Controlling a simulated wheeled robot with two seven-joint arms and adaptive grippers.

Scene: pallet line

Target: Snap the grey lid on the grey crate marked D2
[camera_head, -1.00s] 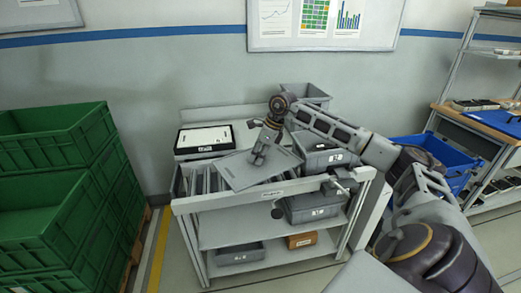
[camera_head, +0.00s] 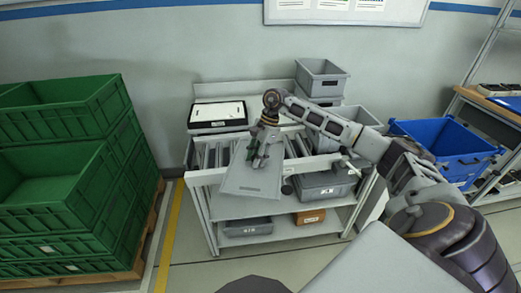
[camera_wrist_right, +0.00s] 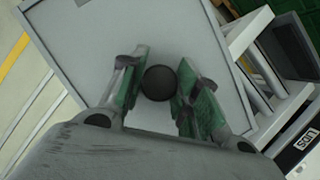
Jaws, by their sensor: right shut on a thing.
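The grey lid (camera_head: 252,180) is a flat panel, held tilted at the front edge of the roller cart in the head view. My right gripper (camera_head: 259,158) is shut on its dark round knob (camera_wrist_right: 160,83), seen between the green-padded fingers in the wrist view. The lid (camera_wrist_right: 130,40) fills much of that view. An open grey crate (camera_head: 358,118) stands at the cart's right end, with another grey crate (camera_head: 322,78) behind it. Grey crates also sit on the middle shelf (camera_head: 325,186) and bottom shelf (camera_head: 247,228). I cannot read which is marked D2. My left gripper is not in view.
A black tray with a white top (camera_head: 218,114) sits at the cart's back left. A brown box (camera_head: 311,217) is on the bottom shelf. Green crates (camera_head: 60,120) are stacked at left, and a blue bin (camera_head: 445,145) stands at right. The rollers (camera_head: 215,152) have bare room.

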